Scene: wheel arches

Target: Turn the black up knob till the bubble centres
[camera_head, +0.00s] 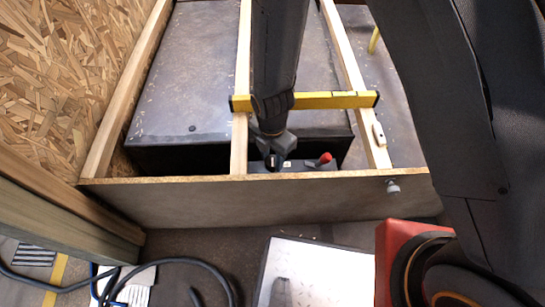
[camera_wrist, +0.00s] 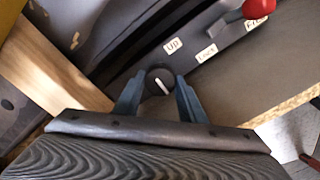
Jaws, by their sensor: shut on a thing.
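The black knob (camera_wrist: 158,82) with a white pointer line sits beside a label reading UP (camera_wrist: 172,45) in the wrist view. My gripper (camera_wrist: 158,95) is shut on the knob, one blue-grey finger on each side. In the head view my gripper (camera_head: 276,160) reaches down behind the board's edge and hides the knob. A yellow spirit level (camera_head: 335,100) lies across the wooden battens. My arm covers part of it, and the bubble is too small to read.
A red-tipped lever (camera_head: 325,158) stands right of my gripper; it also shows in the wrist view (camera_wrist: 258,8). A label reading LOCK (camera_wrist: 206,54) lies between. The wooden front board (camera_head: 200,200) runs close in front of my gripper. A grey-white panel (camera_head: 320,275) lies below.

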